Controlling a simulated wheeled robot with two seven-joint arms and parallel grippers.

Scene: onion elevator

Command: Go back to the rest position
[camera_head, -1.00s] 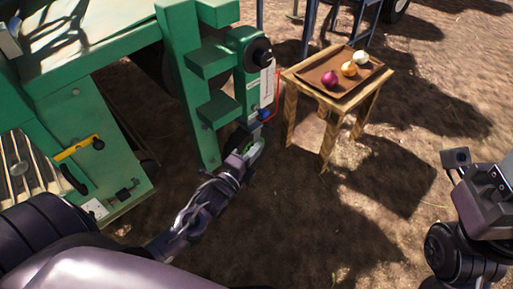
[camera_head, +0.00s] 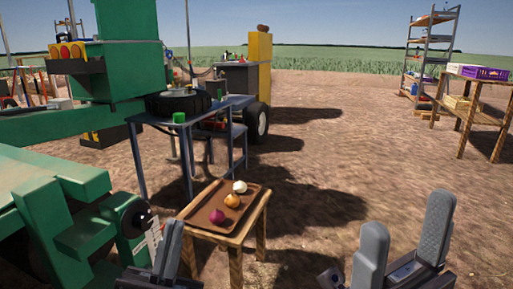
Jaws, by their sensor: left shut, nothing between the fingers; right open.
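My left gripper (camera_head: 168,262) is at the bottom edge of the head view, left of centre, in front of the small wooden table. It is shut and holds nothing. My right gripper (camera_head: 405,250) is at the bottom right, with its two grey fingers pointing up and spread apart. It is open and empty. Both arms are mostly hidden below the picture's edge.
A wooden table (camera_head: 249,225) bears a brown tray (camera_head: 215,200) with a purple, an orange and a white onion. Green machinery (camera_head: 50,215) fills the left. A blue metal table (camera_head: 140,155) stands behind. Bare ground (camera_head: 340,150) lies open at the right.

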